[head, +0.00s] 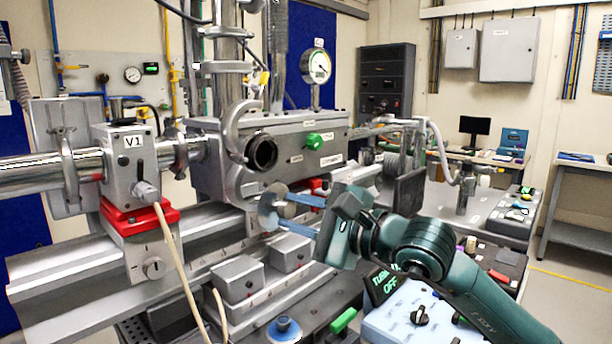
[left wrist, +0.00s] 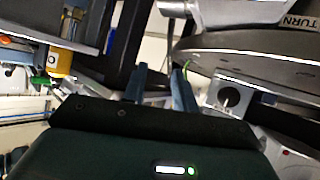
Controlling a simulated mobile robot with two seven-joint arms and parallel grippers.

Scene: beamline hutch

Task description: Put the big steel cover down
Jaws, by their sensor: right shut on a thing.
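In the head view my right gripper (head: 288,210) comes in from the right, its two blue fingers pointing left. It is shut on the steel cover (head: 267,211), a round grey disc seen nearly edge-on. The cover is held in front of the chamber, above the rail and its small blocks. A round dark port (head: 262,152) on the chamber faces out, with a hinged steel clamp (head: 232,122) hanging open beside it. My left gripper (left wrist: 160,80) shows only in the left wrist view, its fingers apart with nothing visible between them.
A grey chamber (head: 310,128) with a gauge stands behind. A V1 valve block (head: 130,165) sits left on a red base. A blue-topped knob (head: 284,328) and a light-blue control panel (head: 395,318) are in front. A large rounded metal part (left wrist: 262,62) is close to my left fingers.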

